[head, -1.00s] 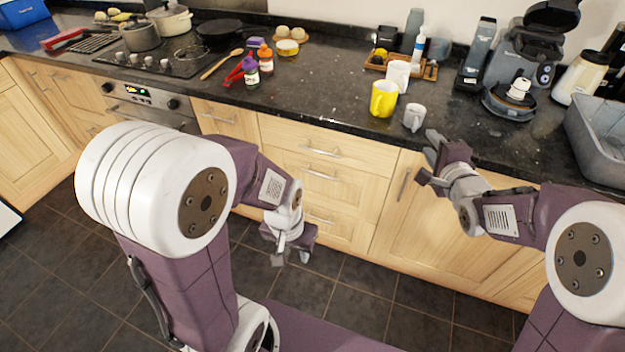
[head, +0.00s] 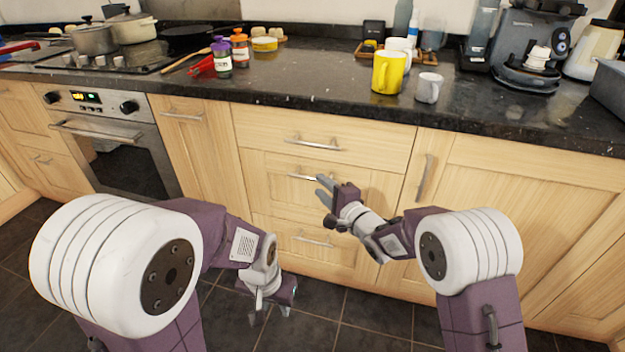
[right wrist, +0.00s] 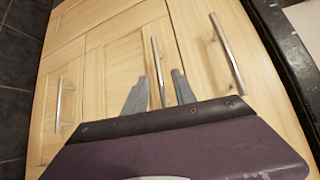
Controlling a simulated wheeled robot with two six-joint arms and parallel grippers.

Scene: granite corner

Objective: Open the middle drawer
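The middle drawer (head: 268,185) is shut, flush with the drawers above and below it. Its horizontal metal handle (head: 303,177) is partly behind my right gripper. My right gripper (head: 323,189) is open at this handle. In the right wrist view the handle (right wrist: 156,65) lies between the two spread fingers (right wrist: 159,76), with a gap on each side. Whether the fingers reach past the bar is hard to tell. My left gripper (head: 269,317) hangs low over the floor, open and empty, away from the drawers.
The top drawer handle (head: 312,143) is just above and the bottom drawer handle (head: 313,241) below. A cupboard with an upright handle (head: 424,178) stands right of the drawers. The dark worktop (head: 300,85) overhangs, with a yellow mug (head: 387,75) and grey mug (head: 428,88) near its edge.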

